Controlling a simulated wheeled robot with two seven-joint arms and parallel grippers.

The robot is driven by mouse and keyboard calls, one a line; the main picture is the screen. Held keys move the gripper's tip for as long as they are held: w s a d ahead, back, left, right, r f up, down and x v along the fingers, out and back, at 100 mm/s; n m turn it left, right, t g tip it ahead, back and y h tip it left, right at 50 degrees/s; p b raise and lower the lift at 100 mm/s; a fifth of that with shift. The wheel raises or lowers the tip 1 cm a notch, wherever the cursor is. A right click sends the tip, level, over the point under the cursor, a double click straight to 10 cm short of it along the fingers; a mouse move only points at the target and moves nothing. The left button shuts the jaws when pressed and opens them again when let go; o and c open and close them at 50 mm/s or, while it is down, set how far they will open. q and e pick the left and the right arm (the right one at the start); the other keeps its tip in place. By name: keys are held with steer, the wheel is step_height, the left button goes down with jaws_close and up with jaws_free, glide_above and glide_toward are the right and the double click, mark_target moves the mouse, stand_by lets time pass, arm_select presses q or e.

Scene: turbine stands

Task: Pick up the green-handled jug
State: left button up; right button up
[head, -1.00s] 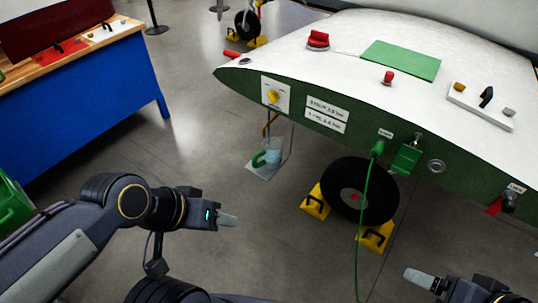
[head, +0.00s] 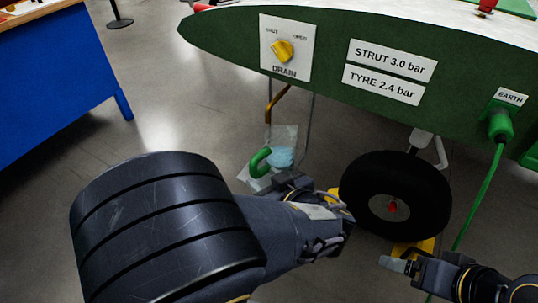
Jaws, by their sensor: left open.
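The jug (head: 284,150) is a clear container with pale blue liquid low in it and a green curved handle (head: 260,161) on its left side. It stands upright below the drain panel, on a light plate (head: 254,181) near the floor. My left gripper (head: 287,184) appears just in front of the jug's lower part, and its wrist hides part of the jug's base and the plate. It is open; I cannot tell whether it touches the jug. My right gripper (head: 398,264) is at the lower right, away from the jug, its jaw gap unclear.
The green wing edge (head: 340,110) overhangs the jug, with a yellow drain knob (head: 283,51) and a brown pipe (head: 275,101) below it. A black wheel (head: 370,200) with yellow chocks stands to the right. A green cable (head: 477,205) hangs farther right. A blue workbench (head: 70,85) stands left.

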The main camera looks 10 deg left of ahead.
mark_target(256, 168)
arm_select(q)
steer(key=shift+w+f+t, duration=0.15)
steer(key=shift+w+t, duration=0.15)
steer(key=shift+w, duration=0.05)
steer(key=b+x, duration=0.2)
steer(key=x, duration=0.5)
steer(key=shift+c, duration=0.2)
jaws_close()
